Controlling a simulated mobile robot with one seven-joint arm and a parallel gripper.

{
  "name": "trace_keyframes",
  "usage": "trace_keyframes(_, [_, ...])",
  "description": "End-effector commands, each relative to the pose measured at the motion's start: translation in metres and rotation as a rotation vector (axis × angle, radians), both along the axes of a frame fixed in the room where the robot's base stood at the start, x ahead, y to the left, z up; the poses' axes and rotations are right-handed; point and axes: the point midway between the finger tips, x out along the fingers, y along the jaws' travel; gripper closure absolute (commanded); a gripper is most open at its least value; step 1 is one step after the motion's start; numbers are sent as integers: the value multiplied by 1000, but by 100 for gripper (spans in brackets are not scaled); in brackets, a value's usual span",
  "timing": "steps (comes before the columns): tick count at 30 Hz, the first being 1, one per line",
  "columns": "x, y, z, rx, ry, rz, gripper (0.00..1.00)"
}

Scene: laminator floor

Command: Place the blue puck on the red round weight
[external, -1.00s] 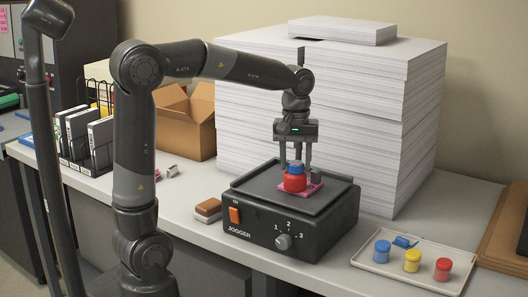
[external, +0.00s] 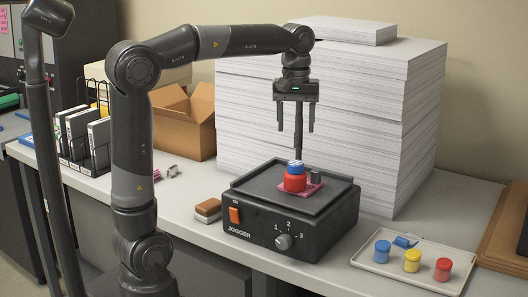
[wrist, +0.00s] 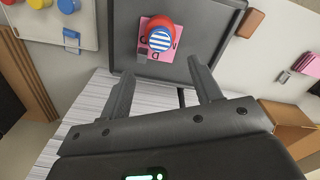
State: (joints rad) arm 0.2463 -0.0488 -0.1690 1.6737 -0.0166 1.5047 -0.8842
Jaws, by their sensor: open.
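The blue puck (external: 296,167) sits on top of the red round weight (external: 295,183), which stands on a pink pad on the black jogger's tray. In the wrist view the puck (wrist: 158,39) shows a blue-and-white striped top over the red weight (wrist: 159,26). My gripper (external: 296,130) is open and empty. It hangs above the puck with clear air between its fingertips and the stack. In the wrist view its fingers (wrist: 155,75) are spread apart.
The jogger (external: 290,225) has a raised rim and a front knob. A pale tray (external: 385,268) at right holds blue, yellow and red containers. A tall paper stack (external: 400,130) stands close behind the jogger. An open cardboard box (external: 185,125) is at left.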

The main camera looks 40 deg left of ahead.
Motion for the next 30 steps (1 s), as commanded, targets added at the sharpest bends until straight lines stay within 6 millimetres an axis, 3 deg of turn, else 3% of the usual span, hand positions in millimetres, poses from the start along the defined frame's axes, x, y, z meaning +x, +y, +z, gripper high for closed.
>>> trace_keyframes(6, [0, 0, 18, 0, 1, 0, 42])
trace_keyframes(13, [-9, 16, 16, -3, -32, -26, 42])
trace_keyframes(20, [-49, 78, -11, 3, -179, -156, 42])
trace_keyframes(24, [-80, 116, -37, 25, -279, -247, 42])
trace_keyframes(30, [-120, 156, -80, 79, -405, -370, 42])
